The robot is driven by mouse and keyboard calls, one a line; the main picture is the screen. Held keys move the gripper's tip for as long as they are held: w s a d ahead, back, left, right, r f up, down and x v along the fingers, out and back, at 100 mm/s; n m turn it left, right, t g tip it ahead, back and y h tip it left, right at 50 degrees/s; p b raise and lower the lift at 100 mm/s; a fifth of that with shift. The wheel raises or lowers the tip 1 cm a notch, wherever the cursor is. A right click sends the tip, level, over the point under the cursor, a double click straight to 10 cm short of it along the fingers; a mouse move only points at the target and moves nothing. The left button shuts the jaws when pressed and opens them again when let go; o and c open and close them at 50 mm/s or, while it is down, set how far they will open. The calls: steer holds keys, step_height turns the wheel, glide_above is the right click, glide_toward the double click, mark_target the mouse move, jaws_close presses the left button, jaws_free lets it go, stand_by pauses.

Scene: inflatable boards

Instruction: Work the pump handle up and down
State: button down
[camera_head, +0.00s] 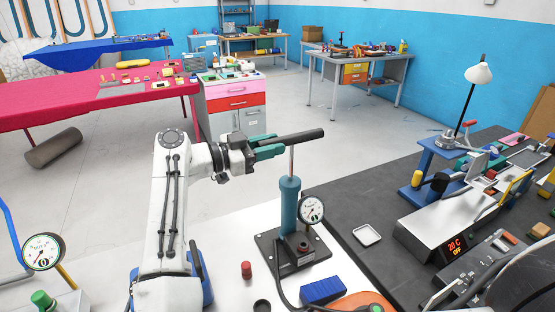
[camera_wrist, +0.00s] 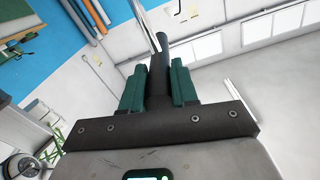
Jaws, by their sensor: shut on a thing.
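The hand pump (camera_head: 290,205) stands upright on a dark base plate on the white table. It has a teal cylinder, a thin steel rod and a round gauge (camera_head: 311,209) at its side. Its black bar handle (camera_head: 305,136) sits on top of the rod, which shows drawn out above the cylinder. My gripper (camera_head: 268,149) has green fingers closed around the left end of the handle. In the wrist view my gripper (camera_wrist: 160,85) has the dark handle (camera_wrist: 158,80) between its two green fingers, and the steel rod (camera_wrist: 146,22) shows beyond. The part of the handle inside the fingers is partly hidden.
A red cap (camera_head: 246,270), a blue block (camera_head: 323,290) and an orange item (camera_head: 365,302) lie near the pump base. A dark bench (camera_head: 360,200) with a heat press (camera_head: 455,230) stands at right. A red-covered table (camera_head: 90,92) stands at back left.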

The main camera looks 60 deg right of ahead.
step_height(320, 180, up, 6)
steer(key=shift+f+p, duration=0.1)
steer(key=shift+p, duration=0.95)
steer(key=shift+w, duration=0.1)
steer(key=c, duration=0.9)
jaws_free()
steer(key=shift+o, duration=0.2)
steer(key=shift+w+a+f, duration=0.1)
steer(key=shift+a, duration=0.1)
steer(key=b+v, duration=0.3)
steer(key=v, duration=0.7)
steer(key=shift+a, duration=0.15)
steer(key=shift+w+b, duration=0.1)
steer(key=shift+b, duration=0.2)
